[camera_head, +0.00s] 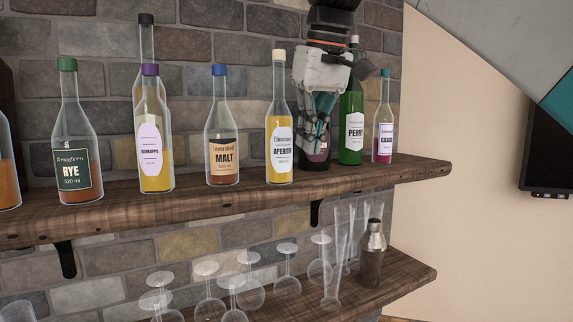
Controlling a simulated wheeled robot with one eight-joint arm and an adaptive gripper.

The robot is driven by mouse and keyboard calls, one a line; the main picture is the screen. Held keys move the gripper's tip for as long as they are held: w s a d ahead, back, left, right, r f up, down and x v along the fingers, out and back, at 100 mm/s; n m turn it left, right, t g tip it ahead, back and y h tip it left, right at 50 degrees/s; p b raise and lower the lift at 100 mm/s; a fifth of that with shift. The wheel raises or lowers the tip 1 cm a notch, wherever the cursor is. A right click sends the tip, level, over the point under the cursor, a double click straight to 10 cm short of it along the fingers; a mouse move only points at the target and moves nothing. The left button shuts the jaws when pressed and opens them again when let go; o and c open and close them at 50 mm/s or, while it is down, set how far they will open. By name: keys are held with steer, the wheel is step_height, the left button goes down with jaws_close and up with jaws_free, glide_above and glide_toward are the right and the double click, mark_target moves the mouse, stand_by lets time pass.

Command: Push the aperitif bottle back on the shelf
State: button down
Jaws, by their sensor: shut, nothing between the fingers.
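The aperitif bottle (279,130) stands upright on the upper wooden shelf (230,204), near its front edge. It is clear glass with yellow liquid, a cream cap and a white label. My gripper (316,142) hangs just to its right, pointing down, with its fingers shut and empty. A small gap seems to lie between the fingers and the aperitif bottle, but I cannot tell for sure. A dark bottle (314,162) stands behind my fingers and is largely hidden by them.
The green perry bottle (352,124) stands close to the right of my gripper, with the cassis bottle (383,122) beyond it. The malt bottle (221,132) is left of the aperitif. Several glasses and a metal shaker (372,254) stand on the lower shelf.

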steer(key=w+a+f+p, duration=0.1)
steer(key=w+a+f, duration=0.1)
steer(key=w+f, duration=0.3)
steer(key=shift+p+x, duration=0.4)
steer(key=shift+x, duration=0.4)
steer(key=shift+a, duration=0.1)
steer(key=shift+w, duration=0.1)
